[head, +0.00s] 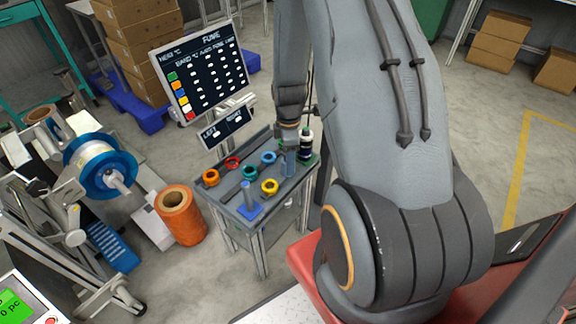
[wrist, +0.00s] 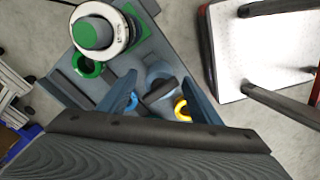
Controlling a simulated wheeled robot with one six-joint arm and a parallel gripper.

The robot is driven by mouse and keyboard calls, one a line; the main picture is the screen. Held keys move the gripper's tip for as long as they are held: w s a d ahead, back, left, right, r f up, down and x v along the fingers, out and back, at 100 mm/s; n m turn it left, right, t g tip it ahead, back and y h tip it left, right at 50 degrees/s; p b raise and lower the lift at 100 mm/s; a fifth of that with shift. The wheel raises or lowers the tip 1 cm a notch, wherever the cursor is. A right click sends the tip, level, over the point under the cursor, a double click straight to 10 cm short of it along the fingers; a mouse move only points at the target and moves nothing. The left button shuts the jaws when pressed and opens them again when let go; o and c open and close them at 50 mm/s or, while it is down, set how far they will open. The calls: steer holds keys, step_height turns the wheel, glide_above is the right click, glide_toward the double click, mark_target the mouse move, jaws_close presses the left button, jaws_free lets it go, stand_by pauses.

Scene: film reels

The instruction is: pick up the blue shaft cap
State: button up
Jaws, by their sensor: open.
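The blue shaft cap (head: 268,157) is a small ring on the grey table, among several coloured rings. In the head view it lies just left of my gripper (head: 289,160), which hangs low over the table's right part. In the wrist view my gripper (wrist: 161,84) has its two blue-grey fingers spread apart. Nothing is held. The near part of the table is hidden by my gripper's body in the wrist view.
Yellow (head: 269,187), teal (head: 249,173), red (head: 232,162) and orange (head: 211,178) rings lie nearby. A blue stand with a post (head: 249,208) is at the front corner. A dark-and-white spool (head: 305,145) stands close right of my gripper. A screen (head: 205,75) rises behind.

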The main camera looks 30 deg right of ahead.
steer(key=shift+a+f, duration=0.15)
steer(key=shift+f, duration=1.35)
steer(key=c, duration=1.3)
